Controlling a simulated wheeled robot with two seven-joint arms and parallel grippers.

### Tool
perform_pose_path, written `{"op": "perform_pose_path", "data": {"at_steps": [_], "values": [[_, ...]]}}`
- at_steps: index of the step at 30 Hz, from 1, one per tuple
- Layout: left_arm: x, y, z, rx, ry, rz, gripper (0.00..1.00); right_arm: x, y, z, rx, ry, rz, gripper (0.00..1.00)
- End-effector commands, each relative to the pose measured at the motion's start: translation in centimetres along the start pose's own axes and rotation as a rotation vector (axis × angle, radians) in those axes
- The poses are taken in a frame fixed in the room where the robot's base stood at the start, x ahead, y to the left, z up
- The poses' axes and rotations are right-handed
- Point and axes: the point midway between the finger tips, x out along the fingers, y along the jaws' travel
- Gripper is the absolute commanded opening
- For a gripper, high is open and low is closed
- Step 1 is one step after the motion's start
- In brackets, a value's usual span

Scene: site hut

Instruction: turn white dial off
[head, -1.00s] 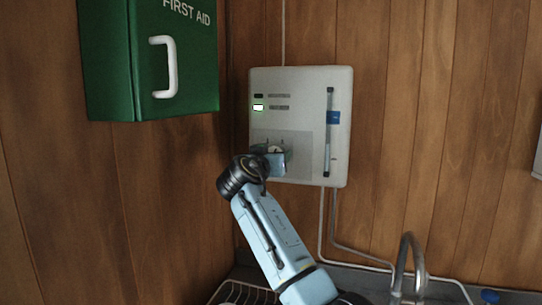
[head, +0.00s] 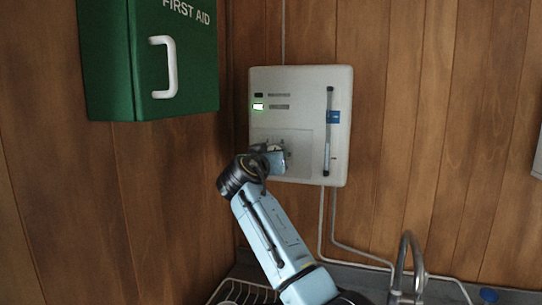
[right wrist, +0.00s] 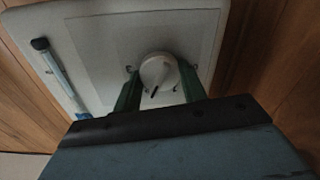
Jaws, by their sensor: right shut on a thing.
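The white dial (right wrist: 158,70) sits on a square plate on the pale wall box (head: 300,82). In the right wrist view its dark mark points toward the bottom of the picture, slightly left. My right gripper (right wrist: 160,88) has its green fingers on either side of the dial and is shut on it. In the head view the gripper (head: 273,150) is at the lower left of the box and hides most of the dial. On the box, the lower of two small lamps (head: 258,106) glows green-white; the upper one (head: 258,95) is dark. My left gripper is not in view.
A green first aid cabinet (head: 170,60) hangs at the upper left, close to my arm. A vertical tube with a blue clip (head: 333,117) is on the box's right side. Below are a tap (head: 405,262) and a wire rack (head: 235,288).

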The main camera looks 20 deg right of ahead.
Motion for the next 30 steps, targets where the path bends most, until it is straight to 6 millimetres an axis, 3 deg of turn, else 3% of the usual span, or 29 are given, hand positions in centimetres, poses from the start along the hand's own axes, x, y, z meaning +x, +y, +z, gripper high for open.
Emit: {"op": "perform_pose_path", "data": {"at_steps": [30], "values": [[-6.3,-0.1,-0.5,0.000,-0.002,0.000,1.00,0.0,-0.1,-0.2,-0.918,0.000,0.000,0.19]]}}
